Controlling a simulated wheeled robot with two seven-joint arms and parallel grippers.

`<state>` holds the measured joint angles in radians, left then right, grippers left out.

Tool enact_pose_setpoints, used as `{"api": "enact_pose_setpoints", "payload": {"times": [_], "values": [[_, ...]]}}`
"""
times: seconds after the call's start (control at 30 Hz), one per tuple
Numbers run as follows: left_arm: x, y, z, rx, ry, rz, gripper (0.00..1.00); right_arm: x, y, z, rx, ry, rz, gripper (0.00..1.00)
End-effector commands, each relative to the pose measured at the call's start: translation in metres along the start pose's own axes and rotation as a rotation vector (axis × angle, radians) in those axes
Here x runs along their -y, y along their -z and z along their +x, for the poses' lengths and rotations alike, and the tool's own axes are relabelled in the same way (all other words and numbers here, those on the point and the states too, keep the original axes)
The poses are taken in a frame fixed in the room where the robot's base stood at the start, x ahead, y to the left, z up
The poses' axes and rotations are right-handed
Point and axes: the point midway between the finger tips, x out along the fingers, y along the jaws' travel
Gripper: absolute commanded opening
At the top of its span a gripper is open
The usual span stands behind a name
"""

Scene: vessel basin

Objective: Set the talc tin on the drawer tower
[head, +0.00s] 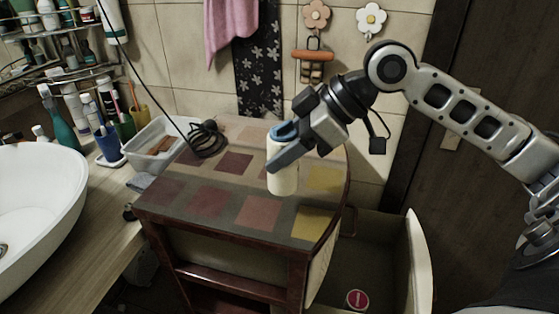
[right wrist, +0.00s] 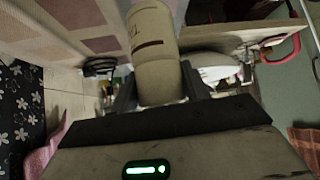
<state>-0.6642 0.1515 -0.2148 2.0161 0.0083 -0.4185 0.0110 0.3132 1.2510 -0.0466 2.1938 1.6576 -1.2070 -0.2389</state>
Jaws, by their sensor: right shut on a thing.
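The talc tin (head: 283,178) is a cream cylinder, upright in the head view. My right gripper (head: 284,146) is shut on its upper part, coming in from the right. In the right wrist view the tin (right wrist: 153,50) sits between the two fingers, with some printing on its side. The drawer tower (head: 258,213) is a dark wooden cabinet with a top of coloured squares. The tin is over the right half of this top; I cannot tell whether its base touches. My left gripper is not in view.
A coiled black cable (head: 206,139) lies on the tower's back left, beside a white tray (head: 158,145). A white basin (head: 38,215) and a counter with bottles and cups are at the left. The tower's front top is clear. An open-topped bin stands at the right.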

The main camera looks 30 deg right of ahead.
Motion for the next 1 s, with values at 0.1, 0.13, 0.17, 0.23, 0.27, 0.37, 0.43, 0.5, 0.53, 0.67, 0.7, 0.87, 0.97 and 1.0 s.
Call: {"api": "enact_pose_setpoints", "payload": {"times": [0.1,0.13,0.17,0.23,0.27,0.37,0.43,0.5,0.53,0.67,0.7,0.87,0.97,1.0], "values": [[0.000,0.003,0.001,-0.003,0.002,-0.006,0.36,-0.010,-0.006,0.010,-0.002,0.000,0.001,0.18],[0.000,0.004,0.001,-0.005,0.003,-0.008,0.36,-0.011,-0.007,0.012,-0.002,0.000,0.001,0.18],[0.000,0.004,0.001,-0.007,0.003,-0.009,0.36,-0.012,-0.007,0.013,-0.002,0.000,0.001,0.18],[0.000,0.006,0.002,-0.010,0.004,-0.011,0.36,-0.014,-0.009,0.015,-0.003,0.000,0.000,0.18],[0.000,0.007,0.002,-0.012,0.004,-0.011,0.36,-0.015,-0.009,0.017,-0.003,0.000,0.001,0.18],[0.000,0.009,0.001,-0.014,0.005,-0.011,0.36,-0.022,-0.015,0.025,-0.002,0.000,0.002,0.18],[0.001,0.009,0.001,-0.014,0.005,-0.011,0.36,-0.020,-0.025,0.034,0.003,0.004,0.004,0.18],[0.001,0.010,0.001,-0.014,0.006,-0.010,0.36,-0.020,-0.032,0.041,0.002,0.003,0.003,0.18],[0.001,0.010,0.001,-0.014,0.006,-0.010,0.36,-0.020,-0.034,0.043,0.001,0.002,0.002,0.18],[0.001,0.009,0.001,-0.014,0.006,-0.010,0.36,-0.021,-0.035,0.044,-0.002,-0.002,-0.001,0.18],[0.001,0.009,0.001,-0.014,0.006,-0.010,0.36,-0.021,-0.035,0.044,-0.002,-0.002,-0.001,0.18],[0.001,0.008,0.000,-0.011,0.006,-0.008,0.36,-0.020,-0.036,0.045,-0.001,-0.001,0.000,0.18],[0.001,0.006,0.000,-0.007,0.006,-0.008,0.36,-0.020,-0.037,0.046,0.001,-0.001,0.000,0.57],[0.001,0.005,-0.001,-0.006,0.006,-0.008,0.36,-0.020,-0.037,0.046,0.001,0.000,0.000,0.68]]}}
